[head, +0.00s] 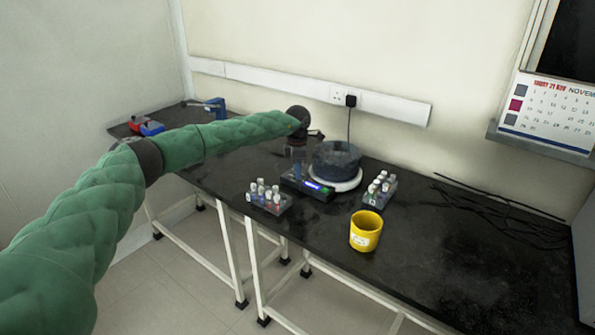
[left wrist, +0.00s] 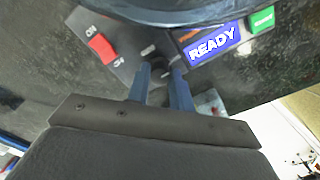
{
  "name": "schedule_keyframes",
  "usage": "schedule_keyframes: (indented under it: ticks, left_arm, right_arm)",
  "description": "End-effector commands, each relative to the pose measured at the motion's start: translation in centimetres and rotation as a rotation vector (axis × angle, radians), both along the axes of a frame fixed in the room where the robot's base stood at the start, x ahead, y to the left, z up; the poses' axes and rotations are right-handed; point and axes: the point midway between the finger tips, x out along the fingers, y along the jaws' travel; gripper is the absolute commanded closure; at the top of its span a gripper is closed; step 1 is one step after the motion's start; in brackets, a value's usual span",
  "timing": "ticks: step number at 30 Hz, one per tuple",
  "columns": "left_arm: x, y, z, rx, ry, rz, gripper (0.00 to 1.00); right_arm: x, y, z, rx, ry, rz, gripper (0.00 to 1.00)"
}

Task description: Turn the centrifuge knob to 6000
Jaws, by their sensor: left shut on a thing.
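The centrifuge (head: 336,160) stands on the black bench, a dark round drum on a white base with a control panel (head: 296,182) at its front left. In the left wrist view the panel has a red switch (left wrist: 101,48), a lit blue display (left wrist: 213,45) reading READY and a green button (left wrist: 262,20). My left gripper (head: 297,171) is over the panel. In the left wrist view its two blue-grey fingers (left wrist: 160,72) are shut on the knob, between the red switch and the display. The fingers mostly hide the knob, and its setting cannot be read. My right gripper is not in view.
A tube rack (head: 271,204) stands left of the panel, another rack (head: 379,190) right of the centrifuge. A yellow cup (head: 366,231) is in front. Dark cables (head: 480,205) lie at the right. The bench right of the cup is mostly clear.

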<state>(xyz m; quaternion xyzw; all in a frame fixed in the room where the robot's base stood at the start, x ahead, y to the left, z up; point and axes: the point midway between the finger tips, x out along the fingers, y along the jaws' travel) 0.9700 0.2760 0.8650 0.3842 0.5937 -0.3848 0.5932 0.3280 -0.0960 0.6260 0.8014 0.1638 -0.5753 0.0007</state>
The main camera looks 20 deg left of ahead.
Motion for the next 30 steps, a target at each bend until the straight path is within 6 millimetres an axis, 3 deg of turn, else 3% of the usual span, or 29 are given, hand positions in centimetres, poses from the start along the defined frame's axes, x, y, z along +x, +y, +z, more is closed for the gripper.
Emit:
schedule_keyframes:
  ticks: [5, 6, 9, 20, 30]
  left_arm:
    - [0.1, 0.2, 0.2, 0.001, -0.003, 0.002, 1.00]
    - [0.1, 0.2, 0.2, 0.001, -0.003, 0.002, 0.76]
    - [0.1, 0.2, 0.2, 0.001, -0.003, 0.002, 0.56]
    - [0.1, 0.1, 0.4, 0.000, -0.001, 0.001, 0.56]
    - [0.1, 0.2, 5.0, 0.000, -0.003, 0.001, 0.56]
  right_arm:
    - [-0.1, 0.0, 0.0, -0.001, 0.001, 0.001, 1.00]
    - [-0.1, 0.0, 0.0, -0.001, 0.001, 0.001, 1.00]
    - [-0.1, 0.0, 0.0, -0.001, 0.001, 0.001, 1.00]
    - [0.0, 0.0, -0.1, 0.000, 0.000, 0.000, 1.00]
    - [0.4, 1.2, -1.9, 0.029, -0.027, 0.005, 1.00]
